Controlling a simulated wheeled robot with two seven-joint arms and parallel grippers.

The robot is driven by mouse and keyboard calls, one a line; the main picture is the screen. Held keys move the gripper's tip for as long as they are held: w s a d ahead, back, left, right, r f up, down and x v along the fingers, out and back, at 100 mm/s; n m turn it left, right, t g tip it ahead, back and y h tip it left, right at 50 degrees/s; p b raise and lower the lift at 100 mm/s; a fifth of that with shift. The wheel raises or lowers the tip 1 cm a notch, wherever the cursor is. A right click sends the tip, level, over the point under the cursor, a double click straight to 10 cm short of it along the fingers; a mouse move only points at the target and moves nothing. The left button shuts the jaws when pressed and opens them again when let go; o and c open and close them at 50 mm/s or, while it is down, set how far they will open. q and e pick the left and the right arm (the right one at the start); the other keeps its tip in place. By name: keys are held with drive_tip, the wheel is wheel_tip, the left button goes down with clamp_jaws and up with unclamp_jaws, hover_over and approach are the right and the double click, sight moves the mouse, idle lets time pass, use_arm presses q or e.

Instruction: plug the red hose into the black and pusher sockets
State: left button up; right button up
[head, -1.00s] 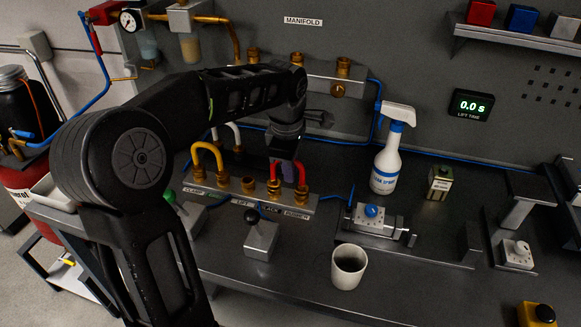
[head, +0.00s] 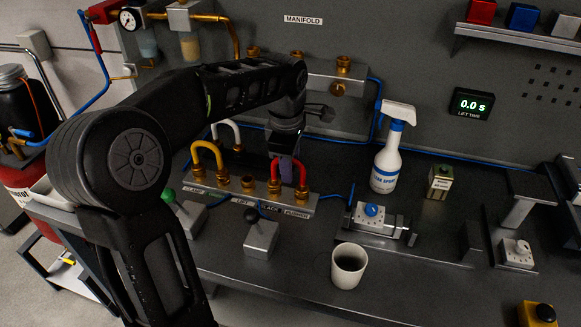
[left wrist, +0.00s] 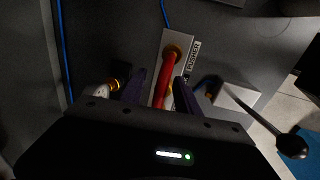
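The red hose (head: 302,173) is a short upright U on the manifold block (head: 228,200). Its right end meets the brass pusher socket (head: 301,193), and its left leg comes down at the black socket (head: 274,187). In the left wrist view the red hose (left wrist: 163,85) runs to the brass socket beside the PUSHER label (left wrist: 189,58). My left gripper (left wrist: 160,82) is above the block with its dark fingers on either side of the hose, a gap showing beside it. It also shows in the head view (head: 285,153), hiding part of the hose's top. My right gripper is out of view.
A yellow hose (head: 207,147) stands at the block's left, with a white hose (head: 237,130) behind. Levers with green (head: 168,195) and black (head: 251,216) knobs stand in front. A spray bottle (head: 386,160) and a white cup (head: 348,266) stand to the right.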

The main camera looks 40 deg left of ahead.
use_arm(q)
wheel_tip(320, 180, up, 7)
drive_tip(key=s, duration=0.1)
drive_tip(key=shift+d+f, duration=0.2)
idle(0.8)
